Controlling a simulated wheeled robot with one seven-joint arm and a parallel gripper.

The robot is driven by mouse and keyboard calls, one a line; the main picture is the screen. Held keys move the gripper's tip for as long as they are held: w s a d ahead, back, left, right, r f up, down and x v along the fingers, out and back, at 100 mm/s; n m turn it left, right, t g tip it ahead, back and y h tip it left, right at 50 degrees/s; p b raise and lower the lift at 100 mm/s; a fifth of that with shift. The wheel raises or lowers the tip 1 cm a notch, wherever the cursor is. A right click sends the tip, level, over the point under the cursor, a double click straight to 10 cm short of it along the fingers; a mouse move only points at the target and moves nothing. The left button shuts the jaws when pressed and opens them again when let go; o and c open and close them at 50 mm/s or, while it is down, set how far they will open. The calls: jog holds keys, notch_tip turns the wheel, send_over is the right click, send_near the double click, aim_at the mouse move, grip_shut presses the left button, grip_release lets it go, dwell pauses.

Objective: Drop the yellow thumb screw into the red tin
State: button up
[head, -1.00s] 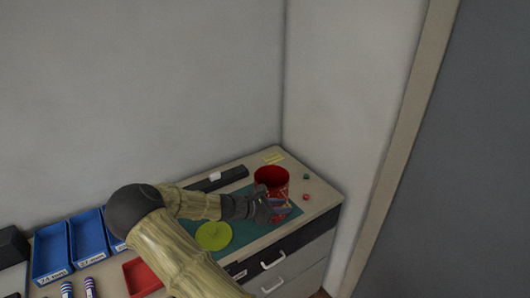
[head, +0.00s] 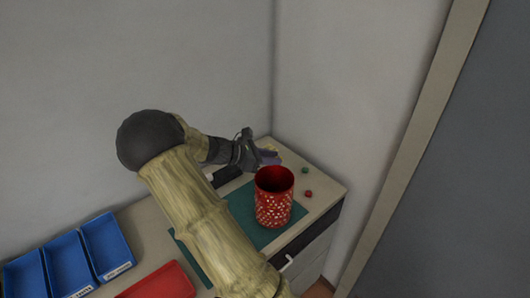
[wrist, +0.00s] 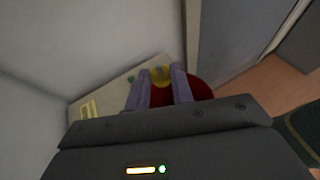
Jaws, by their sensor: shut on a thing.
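The red tin (head: 274,205) is an open-topped, perforated cylinder standing upright on the green mat near the right end of the cabinet top. My gripper (head: 267,157) is raised at the tin's back-left rim in the head view. In the wrist view its two fingers (wrist: 161,86) are shut on the yellow thumb screw (wrist: 159,75), which shows between the fingertips. Part of the red tin (wrist: 200,90) shows behind and to the right of the fingers there. The screw cannot be made out in the head view.
Small green (head: 305,170) and red (head: 308,194) pieces lie right of the tin. A green mat (head: 243,205) lies under it. Blue bins (head: 68,265) and a red tray (head: 160,280) are at the left. Walls stand close behind and right.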

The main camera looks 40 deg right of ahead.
aim_at(271, 172)
jog(key=shift+s+r, duration=0.1)
jog(key=shift+s, duration=0.05)
notch_tip(271, 172, down, 6)
jog(key=b, duration=0.5)
jog(key=shift+b, duration=0.3)
jog(key=o, duration=1)
jog(key=shift+o, duration=0.2)
